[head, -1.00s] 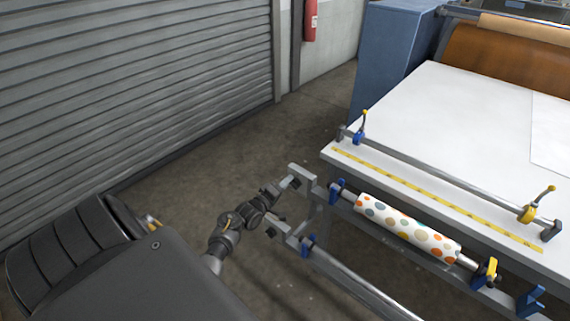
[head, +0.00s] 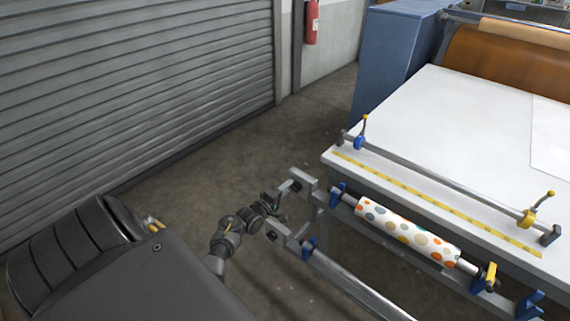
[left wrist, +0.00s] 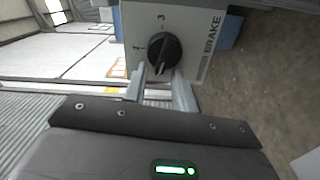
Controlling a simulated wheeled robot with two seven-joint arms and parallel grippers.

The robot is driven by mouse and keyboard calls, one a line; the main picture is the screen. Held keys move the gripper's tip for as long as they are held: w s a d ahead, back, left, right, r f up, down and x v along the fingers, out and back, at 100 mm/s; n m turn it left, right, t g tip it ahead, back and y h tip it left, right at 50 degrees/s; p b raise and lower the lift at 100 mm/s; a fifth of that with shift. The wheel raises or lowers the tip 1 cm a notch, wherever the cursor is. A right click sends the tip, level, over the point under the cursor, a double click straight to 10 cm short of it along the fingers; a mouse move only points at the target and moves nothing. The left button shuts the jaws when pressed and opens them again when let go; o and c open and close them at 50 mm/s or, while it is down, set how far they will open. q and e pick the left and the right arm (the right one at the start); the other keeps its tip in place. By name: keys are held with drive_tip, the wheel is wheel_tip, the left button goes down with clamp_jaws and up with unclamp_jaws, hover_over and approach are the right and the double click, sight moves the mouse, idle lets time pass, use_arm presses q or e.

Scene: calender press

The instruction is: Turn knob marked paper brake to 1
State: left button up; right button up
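The brake knob (left wrist: 165,50) is a round black dial on a pale panel (left wrist: 190,20) in the left wrist view. The panel reads BRAKE along its right side, with a 3 above the knob and a 2 to its left. No 1 can be made out; the lower part of the dial is near my fingers. My left gripper (left wrist: 162,82) is open, its two grey fingers apart just below and beside the knob; I cannot tell whether they touch it. In the head view my left gripper (head: 278,197) is at the machine frame's left end. My right gripper is not in view.
A white table (head: 440,130) with a yellow measuring strip (head: 420,193) stands at the right. A dotted paper roll (head: 400,228) hangs on a bar below its front edge. Frame arms (head: 300,178) and a lower bar (head: 350,285) surround my gripper. The floor at left is free.

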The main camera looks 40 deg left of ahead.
use_arm(q)
drive_tip(key=o, duration=0.5)
drive_tip(key=shift+d+f, duration=0.35)
drive_tip(key=shift+d, duration=0.3)
drive_tip(key=shift+c, duration=0.2)
drive_tip(key=shift+o, duration=0.3)
drive_tip(key=shift+a+r, duration=0.15)
drive_tip(key=shift+a, duration=0.2)
drive_tip(key=s, duration=1)
drive_tip(key=shift+s+d+b, duration=0.15)
drive_tip(key=shift+s+b, duration=0.25)
drive_tip(key=shift+b, duration=0.05)
